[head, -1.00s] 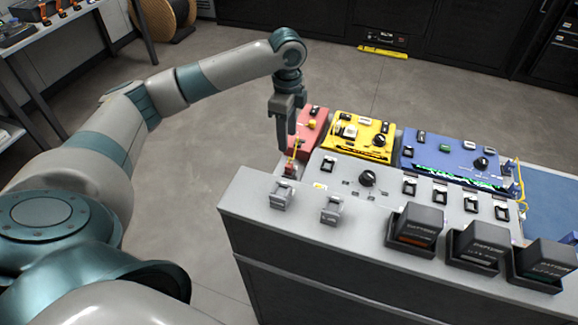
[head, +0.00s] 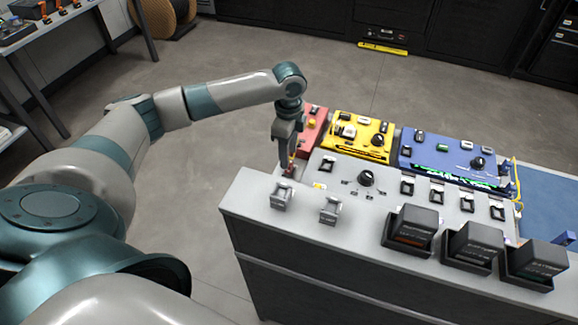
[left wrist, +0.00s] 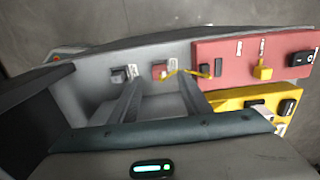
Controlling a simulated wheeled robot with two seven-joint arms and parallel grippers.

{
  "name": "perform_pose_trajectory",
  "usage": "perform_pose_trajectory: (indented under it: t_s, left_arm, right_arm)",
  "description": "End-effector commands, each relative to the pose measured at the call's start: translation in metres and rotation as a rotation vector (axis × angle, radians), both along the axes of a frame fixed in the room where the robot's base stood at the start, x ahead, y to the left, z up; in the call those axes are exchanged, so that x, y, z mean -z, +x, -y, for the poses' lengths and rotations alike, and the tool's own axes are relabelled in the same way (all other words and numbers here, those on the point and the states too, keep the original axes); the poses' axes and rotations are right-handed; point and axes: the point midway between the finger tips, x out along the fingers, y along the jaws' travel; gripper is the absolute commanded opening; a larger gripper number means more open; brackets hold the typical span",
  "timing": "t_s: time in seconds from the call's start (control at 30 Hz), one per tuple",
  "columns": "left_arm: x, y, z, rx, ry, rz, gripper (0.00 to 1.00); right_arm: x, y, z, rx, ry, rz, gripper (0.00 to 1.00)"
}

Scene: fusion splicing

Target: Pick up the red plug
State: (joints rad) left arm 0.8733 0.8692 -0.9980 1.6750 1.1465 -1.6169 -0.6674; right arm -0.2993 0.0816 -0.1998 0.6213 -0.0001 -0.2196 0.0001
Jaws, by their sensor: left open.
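The red plug (head: 289,171) sits at the left end of the grey console top, just in front of the red box (head: 311,122). It also shows in the left wrist view (left wrist: 160,71), with a yellow cable running from it toward the red box. My left gripper (head: 286,160) points down just above the plug and partly hides it in the head view. In the left wrist view, the left gripper's fingers (left wrist: 158,88) are apart, with the plug seen between and beyond their tips. I see nothing held. My right gripper is out of view.
A yellow box (head: 357,143) and a blue box (head: 450,160) stand right of the red box. Grey clips (head: 281,196) and a black knob (head: 366,179) are nearby on the console (head: 245,195). A dark plug-like piece (left wrist: 119,74) sits beside the red plug. Floor left of the console is clear.

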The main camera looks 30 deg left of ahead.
Motion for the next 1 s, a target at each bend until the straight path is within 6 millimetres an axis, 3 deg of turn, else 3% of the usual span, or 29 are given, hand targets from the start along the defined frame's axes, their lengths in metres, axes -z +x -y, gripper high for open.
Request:
perform_pose_trajectory:
  t_s: [0.1, 0.3, 0.8, 1.0]
  left_arm:
    - [0.013, -0.001, 0.002, -0.001, 0.0, -0.003, 0.44]
    - [0.033, 0.0, 0.002, -0.001, 0.002, 0.0, 0.44]
    - [0.035, 0.0, 0.002, 0.0, 0.001, 0.001, 0.44]
    - [0.035, 0.0, 0.002, 0.0, 0.001, 0.001, 0.0]
  right_arm:
    - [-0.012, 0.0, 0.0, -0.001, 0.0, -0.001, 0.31]
    - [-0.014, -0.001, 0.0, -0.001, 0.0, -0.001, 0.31]
    - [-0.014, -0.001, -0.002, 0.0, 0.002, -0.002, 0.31]
    - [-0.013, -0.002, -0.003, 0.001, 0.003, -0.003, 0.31]
